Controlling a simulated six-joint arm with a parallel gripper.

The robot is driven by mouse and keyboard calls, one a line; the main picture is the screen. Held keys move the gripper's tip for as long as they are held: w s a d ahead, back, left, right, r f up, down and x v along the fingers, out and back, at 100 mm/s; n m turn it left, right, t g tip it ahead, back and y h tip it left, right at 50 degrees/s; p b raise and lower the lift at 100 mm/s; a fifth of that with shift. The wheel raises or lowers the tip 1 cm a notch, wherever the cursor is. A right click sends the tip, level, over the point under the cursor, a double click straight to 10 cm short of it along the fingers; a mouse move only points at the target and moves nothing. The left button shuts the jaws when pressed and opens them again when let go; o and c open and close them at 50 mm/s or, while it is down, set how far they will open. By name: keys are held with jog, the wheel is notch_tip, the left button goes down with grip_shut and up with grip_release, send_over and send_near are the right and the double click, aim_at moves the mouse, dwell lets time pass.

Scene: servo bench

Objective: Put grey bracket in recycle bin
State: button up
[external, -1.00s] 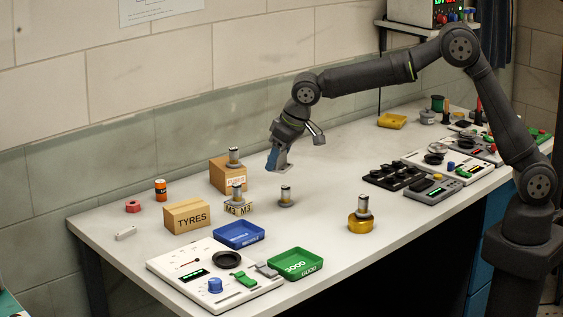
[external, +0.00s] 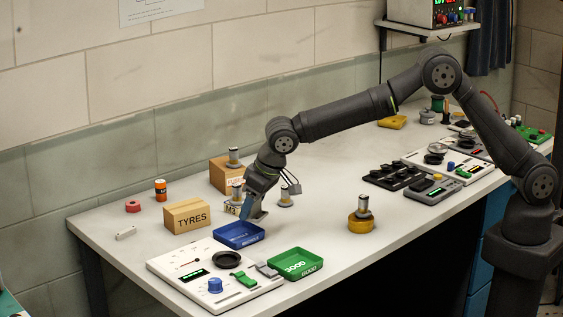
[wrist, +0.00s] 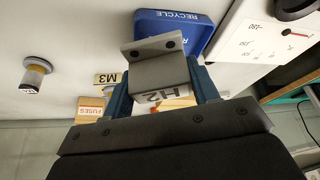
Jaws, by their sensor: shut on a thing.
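The grey bracket (wrist: 155,50) has two dark holes in its flange and an H2 label on its body. My gripper (wrist: 162,84) is shut on it, with a blue finger on each side. In the external view my gripper (external: 254,212) holds the bracket (external: 260,216) low over the blue recycle bin (external: 238,236), near its back right edge. In the wrist view the bin (wrist: 172,17) lies beyond the bracket, and the bracket hides part of it. I cannot tell the exact gap between bracket and bin.
A green GOOD bin (external: 295,265) stands to the right of the blue bin. A white panel (external: 205,280) with knobs lies in front. A TYRES box (external: 187,217) and a FUSES box (external: 222,176) stand behind.

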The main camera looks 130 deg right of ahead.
aim_at(257, 208)
jog(key=shift+f, duration=1.65)
jog(key=shift+f, duration=0.15)
jog(key=o, duration=1)
jog(key=shift+f, duration=0.1)
jog(key=shift+r, duration=0.5)
jog(key=v, duration=1.1)
jog(key=shift+a+r, duration=0.2)
jog(key=shift+r, duration=0.05)
